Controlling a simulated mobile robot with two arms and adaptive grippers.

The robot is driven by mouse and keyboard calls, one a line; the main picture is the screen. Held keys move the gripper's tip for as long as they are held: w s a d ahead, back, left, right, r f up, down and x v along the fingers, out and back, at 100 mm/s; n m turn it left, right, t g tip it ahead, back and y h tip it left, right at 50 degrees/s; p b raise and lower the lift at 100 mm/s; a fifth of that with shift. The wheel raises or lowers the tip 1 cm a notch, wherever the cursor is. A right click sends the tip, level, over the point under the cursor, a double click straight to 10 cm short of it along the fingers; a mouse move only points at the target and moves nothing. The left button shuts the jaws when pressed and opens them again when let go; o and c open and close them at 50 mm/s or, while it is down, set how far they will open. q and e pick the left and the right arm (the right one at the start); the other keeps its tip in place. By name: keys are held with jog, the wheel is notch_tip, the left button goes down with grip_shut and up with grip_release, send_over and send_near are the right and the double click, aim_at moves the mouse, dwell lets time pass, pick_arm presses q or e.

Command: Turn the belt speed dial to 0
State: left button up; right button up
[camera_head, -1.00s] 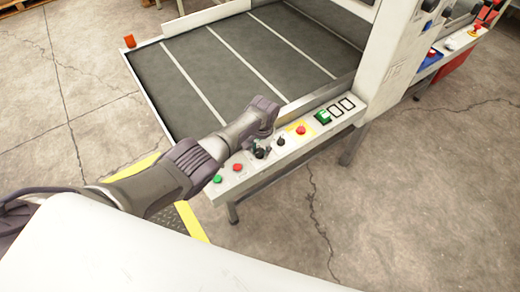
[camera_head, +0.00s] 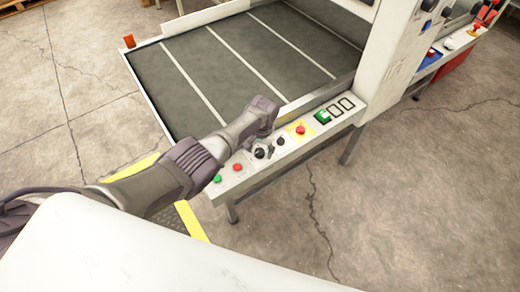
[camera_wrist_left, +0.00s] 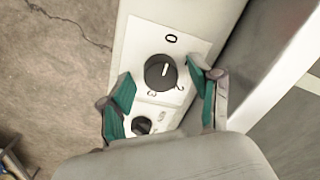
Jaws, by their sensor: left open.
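The belt speed dial is a round black knob (camera_wrist_left: 160,72) on a white plate marked 0, 2 and 3 in the left wrist view. Its white line points up, roughly toward the 0; I cannot tell whether exactly. My left gripper (camera_wrist_left: 162,88) is open, with one green-padded finger at each side of the dial, and small gaps seem to show. In the head view the left gripper (camera_head: 266,149) is over the control panel (camera_head: 225,186), close beside the black knob (camera_head: 259,153). My right gripper is out of view.
Another black knob (camera_wrist_left: 142,125) is near the left finger; it also shows in the head view (camera_head: 280,141). Green (camera_head: 217,179) and red (camera_head: 238,167) buttons and a red emergency button (camera_head: 300,130) line the panel. The grey conveyor belt (camera_head: 230,60) is behind.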

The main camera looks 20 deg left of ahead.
aim_at(262, 153)
pick_arm(q)
notch_tip(262, 153, up, 12)
jog(key=shift+d, duration=0.35)
jog(key=shift+f, duration=0.1)
dwell(0.6)
